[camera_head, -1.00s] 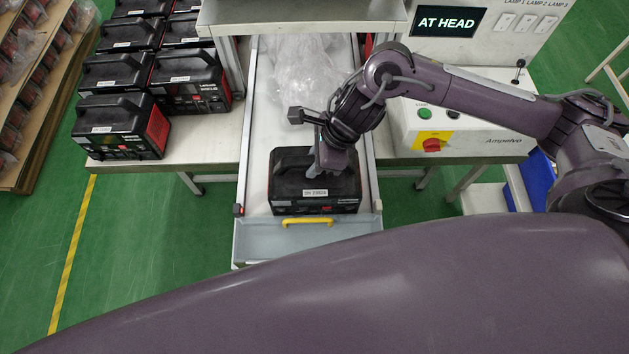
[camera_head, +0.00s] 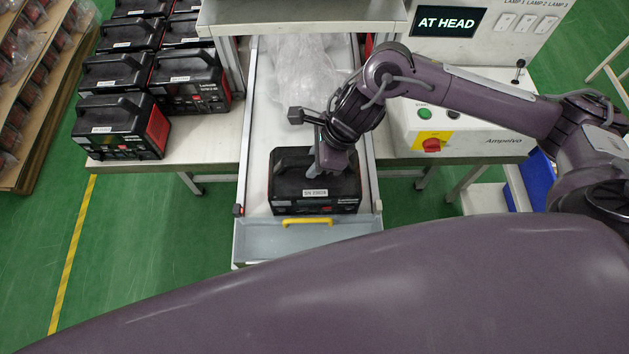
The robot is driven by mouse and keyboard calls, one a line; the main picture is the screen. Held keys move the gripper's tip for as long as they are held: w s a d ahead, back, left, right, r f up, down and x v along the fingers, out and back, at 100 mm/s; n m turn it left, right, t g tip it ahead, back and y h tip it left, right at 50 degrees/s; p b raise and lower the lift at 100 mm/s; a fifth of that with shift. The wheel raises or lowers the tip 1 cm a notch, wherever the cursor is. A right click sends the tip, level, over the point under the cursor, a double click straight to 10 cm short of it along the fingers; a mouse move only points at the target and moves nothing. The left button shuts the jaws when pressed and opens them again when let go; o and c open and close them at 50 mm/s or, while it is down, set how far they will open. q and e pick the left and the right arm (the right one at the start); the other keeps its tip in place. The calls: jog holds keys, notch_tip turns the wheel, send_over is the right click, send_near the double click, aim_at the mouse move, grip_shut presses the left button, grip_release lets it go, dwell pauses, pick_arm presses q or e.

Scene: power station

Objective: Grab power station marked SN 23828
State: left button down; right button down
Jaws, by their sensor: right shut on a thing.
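A black power station (camera_head: 318,199) with a white label stands at the near end of the white conveyor lane. Its label reads SN followed by digits too small to be sure of. My right gripper (camera_head: 316,170) reaches down from the right and is shut on this station's top handle. The wrist and fingers hide part of the handle. The station looks upright and appears to rest on the lane. My left gripper is not in view.
Several similar stations (camera_head: 112,126) stand on the table to the left. A grey tray edge with a yellow handle (camera_head: 307,222) lies in front of the lane. Clear plastic wrap (camera_head: 300,75) lies behind. A control box (camera_head: 440,135) stands to the right.

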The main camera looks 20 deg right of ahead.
jog(key=shift+w+r, duration=0.2)
jog(key=shift+r, duration=0.05)
